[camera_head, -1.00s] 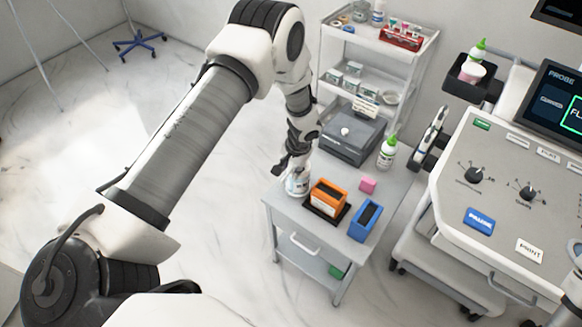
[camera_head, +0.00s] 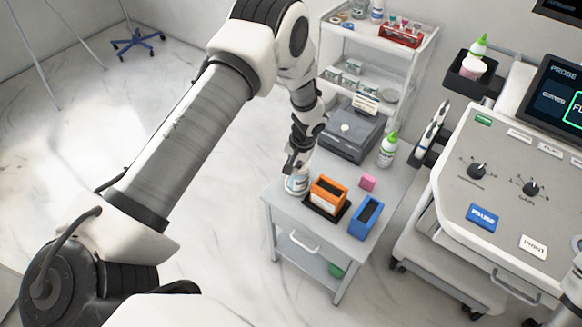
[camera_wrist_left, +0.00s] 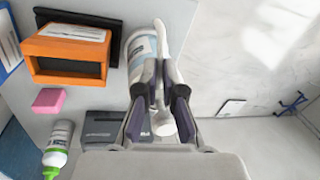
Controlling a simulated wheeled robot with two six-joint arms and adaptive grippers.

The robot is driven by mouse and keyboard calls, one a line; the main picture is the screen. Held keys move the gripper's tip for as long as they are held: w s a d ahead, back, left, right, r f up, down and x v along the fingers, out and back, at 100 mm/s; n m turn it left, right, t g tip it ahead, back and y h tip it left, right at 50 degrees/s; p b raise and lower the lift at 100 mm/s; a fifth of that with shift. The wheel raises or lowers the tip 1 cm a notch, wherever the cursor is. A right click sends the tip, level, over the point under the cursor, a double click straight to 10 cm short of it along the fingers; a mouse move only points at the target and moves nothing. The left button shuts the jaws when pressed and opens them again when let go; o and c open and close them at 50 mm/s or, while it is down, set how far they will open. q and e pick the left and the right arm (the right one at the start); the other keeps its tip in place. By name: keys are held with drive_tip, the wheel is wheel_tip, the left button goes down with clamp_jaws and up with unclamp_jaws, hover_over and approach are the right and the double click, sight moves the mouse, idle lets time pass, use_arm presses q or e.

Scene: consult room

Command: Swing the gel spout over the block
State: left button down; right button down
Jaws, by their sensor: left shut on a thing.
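My left gripper (camera_head: 291,166) is at the white gel bottle (camera_head: 297,185) on the near left corner of the small grey table (camera_head: 385,205). In the left wrist view the gripper (camera_wrist_left: 162,112) is shut on the white gel spout (camera_wrist_left: 165,72), with one dark finger on each side. The bottle (camera_wrist_left: 139,46) with a pale blue label shows behind the fingers. The pink block (camera_head: 367,183) lies apart from the bottle, to its right; it also shows left of the gripper in the left wrist view (camera_wrist_left: 48,100). My right gripper is not in view.
An orange box (camera_head: 328,194) on a black base and a blue tray (camera_head: 366,217) stand close by on the table. A green-capped bottle (camera_head: 388,150) and dark grey device (camera_head: 352,134) stand behind. The console (camera_head: 510,190) is at right.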

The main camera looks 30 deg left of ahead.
use_arm(q)
drive_tip(key=n, duration=0.1)
drive_tip(key=d+n+b, duration=0.1)
drive_tip(key=n, duration=0.1)
drive_tip(key=n+b, duration=0.1)
drive_tip(key=shift+w+d+f+n+g, duration=0.2)
drive_tip(key=shift+w+d+n+g, duration=0.1)
drive_tip(key=shift+w+d+g, duration=0.1)
drive_tip(key=c, duration=1.7)
unclamp_jaws()
drive_tip(key=shift+d+r+n, duration=0.1)
drive_tip(key=shift+r+n, duration=0.05)
drive_tip(key=shift+n, duration=0.15)
drive_tip(key=shift+c, duration=0.2)
drive_tip(key=o, duration=0.5)
drive_tip(key=shift+w, duration=0.1)
